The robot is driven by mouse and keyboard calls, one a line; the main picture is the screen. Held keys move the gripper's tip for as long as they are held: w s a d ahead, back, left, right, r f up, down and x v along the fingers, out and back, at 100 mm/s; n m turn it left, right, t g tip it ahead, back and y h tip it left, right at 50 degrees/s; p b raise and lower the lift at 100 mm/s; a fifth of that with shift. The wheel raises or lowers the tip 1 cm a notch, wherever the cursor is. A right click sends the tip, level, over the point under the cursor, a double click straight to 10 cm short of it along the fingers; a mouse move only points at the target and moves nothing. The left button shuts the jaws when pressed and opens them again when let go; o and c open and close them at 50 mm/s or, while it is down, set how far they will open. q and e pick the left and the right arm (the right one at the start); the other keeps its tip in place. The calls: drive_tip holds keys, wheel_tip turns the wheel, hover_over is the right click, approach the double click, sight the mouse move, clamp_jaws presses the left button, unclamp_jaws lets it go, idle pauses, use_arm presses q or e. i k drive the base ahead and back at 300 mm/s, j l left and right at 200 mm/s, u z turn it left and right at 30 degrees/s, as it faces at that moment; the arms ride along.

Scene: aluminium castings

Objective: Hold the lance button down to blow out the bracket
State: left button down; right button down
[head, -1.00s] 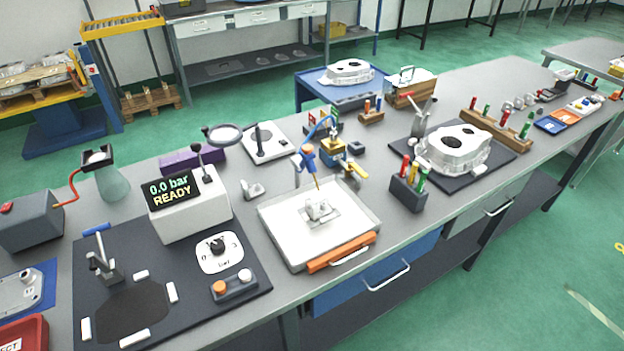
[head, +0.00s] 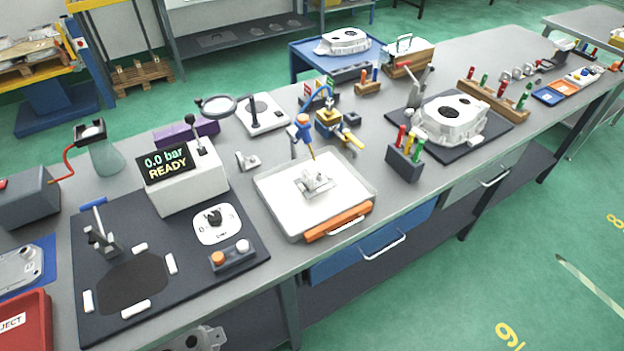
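The bracket (head: 316,182), a small grey casting, lies in the white tray (head: 352,190) in the middle of the bench. The blue and orange air lance (head: 303,130) stands above the tray's back edge, its thin nozzle pointing down toward the bracket. A blue hose arches over the lance. The lance's button is too small to make out. Neither of my grippers is in view, and nothing is seen touching the lance or the bracket.
The display box (head: 185,178) reads "0.0 bar READY". A white dial plate (head: 217,224) and a small box with orange and white buttons (head: 231,254) are left of the tray. A marker holder (head: 404,162) and large casting (head: 453,117) stand to its right.

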sight(302, 119)
drive_tip(key=i+l+u, duration=0.15)
drive_tip(key=l+u, duration=0.2)
drive_tip(key=l, duration=0.45)
drive_tip(key=l+u, duration=0.35)
drive_tip(key=l, duration=0.45)
drive_tip(key=l+u, duration=0.35)
drive_tip(key=l, duration=0.5)
drive_tip(key=k, duration=0.05)
